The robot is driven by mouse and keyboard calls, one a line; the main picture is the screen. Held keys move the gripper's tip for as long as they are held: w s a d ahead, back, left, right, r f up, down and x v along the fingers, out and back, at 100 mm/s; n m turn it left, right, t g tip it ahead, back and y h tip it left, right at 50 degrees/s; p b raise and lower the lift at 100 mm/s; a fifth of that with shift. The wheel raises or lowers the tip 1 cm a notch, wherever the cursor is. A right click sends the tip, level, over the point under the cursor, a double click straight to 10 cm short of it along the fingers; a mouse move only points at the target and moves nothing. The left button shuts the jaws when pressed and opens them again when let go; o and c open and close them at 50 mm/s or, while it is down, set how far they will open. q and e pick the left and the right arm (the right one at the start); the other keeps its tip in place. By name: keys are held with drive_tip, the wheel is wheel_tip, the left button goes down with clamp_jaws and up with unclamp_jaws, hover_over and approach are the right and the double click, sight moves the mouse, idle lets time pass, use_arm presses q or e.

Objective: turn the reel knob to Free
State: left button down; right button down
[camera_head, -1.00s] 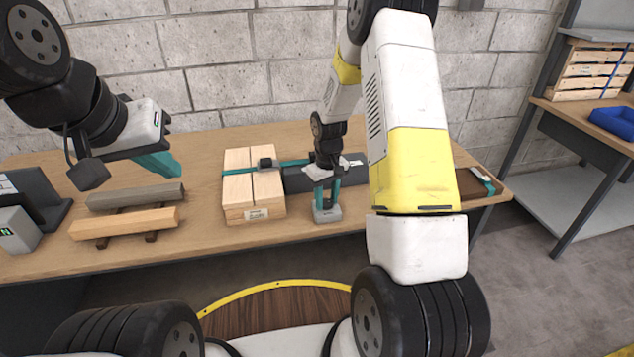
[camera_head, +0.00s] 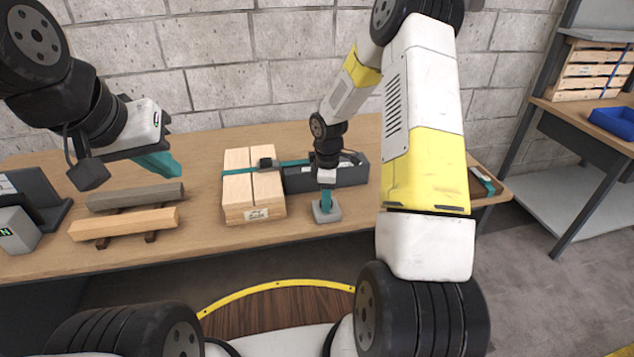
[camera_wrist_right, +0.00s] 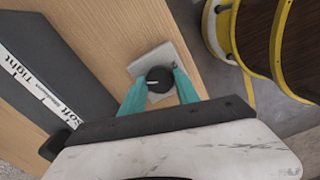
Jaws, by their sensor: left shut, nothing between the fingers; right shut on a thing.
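The reel knob (camera_wrist_right: 159,79) is a round black knob with a white pointer line, set on a grey block (camera_wrist_right: 142,66). The block stands near the front edge of the bench and also shows in the head view (camera_head: 326,212). My right gripper (camera_head: 326,206) points down over it. In the right wrist view the teal fingers of the right gripper (camera_wrist_right: 158,88) are shut on the knob, one on each side. The white pointer is roughly level in that view. No Free mark is readable. My left gripper (camera_head: 160,163) is shut and empty above the left of the bench.
A dark box (camera_head: 350,174) with a label strip, reading Soft and Tight in the wrist view, stands behind the block. A teal strap runs from it over pale wooden blocks (camera_head: 238,190). Two bars (camera_head: 130,222) lie on supports at left. A small grey box (camera_head: 16,232) shows N.

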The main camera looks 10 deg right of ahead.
drive_tip(key=n, duration=0.5)
drive_tip(key=shift+w+n, duration=0.1)
drive_tip(key=shift+n, duration=0.2)
idle(0.4)
drive_tip(key=c, duration=0.9)
unclamp_jaws()
drive_tip(key=shift+r, duration=0.1)
wheel_tip(320, 180, up, 8)
drive_tip(key=shift+f, duration=0.25)
drive_tip(key=shift+r, duration=0.1)
